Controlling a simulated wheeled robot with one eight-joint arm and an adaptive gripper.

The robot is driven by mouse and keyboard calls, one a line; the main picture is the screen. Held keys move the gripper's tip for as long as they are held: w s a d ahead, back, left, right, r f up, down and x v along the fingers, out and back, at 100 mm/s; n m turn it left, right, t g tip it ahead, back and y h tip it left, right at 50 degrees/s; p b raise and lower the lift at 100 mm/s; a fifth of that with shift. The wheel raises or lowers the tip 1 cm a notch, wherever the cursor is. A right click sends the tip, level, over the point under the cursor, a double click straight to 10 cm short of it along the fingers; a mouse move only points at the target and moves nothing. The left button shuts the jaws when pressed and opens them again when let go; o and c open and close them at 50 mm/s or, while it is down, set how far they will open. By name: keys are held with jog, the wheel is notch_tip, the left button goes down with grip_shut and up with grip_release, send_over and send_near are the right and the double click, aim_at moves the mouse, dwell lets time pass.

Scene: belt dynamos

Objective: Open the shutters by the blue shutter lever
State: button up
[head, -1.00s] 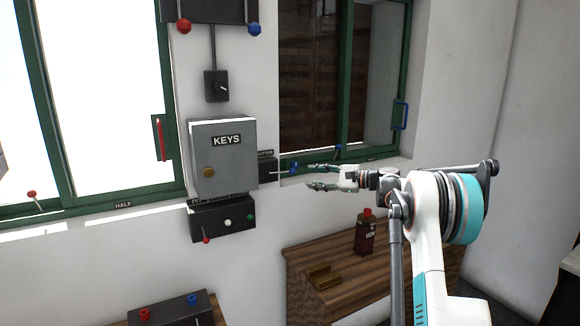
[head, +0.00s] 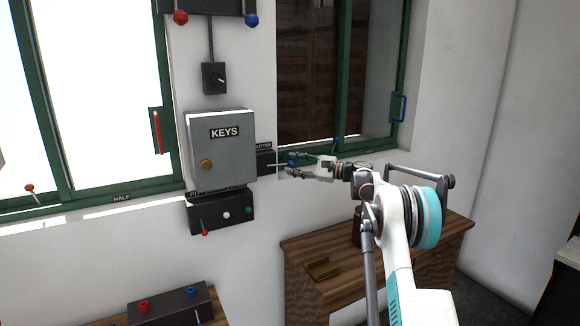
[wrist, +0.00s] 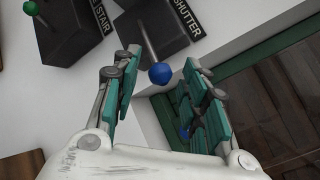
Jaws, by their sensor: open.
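The blue shutter lever shows in the wrist view as a blue ball (wrist: 160,73) on a metal rod, standing out from a dark box (wrist: 168,25) labelled SHUTTER. In the head view the box (head: 265,161) is on the wall just right of the grey KEYS cabinet, and the blue ball (head: 291,163) is partly hidden by my fingers. My gripper (head: 290,166) is open, and it also shows in the wrist view (wrist: 165,85). The ball lies between the two fingers near their tips, with gaps seen on both sides. The right window (head: 310,80) shows brown slats behind its glass.
The grey KEYS cabinet (head: 220,150) stands out from the wall beside the lever box. A black box (head: 222,212) with small knobs is below it. The window sill (head: 340,165) runs behind my gripper. A wooden cabinet (head: 330,255) stands below my arm.

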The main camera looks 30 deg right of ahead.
jog(key=shift+x, duration=1.15)
jog(key=shift+r, duration=0.15)
grip_shut()
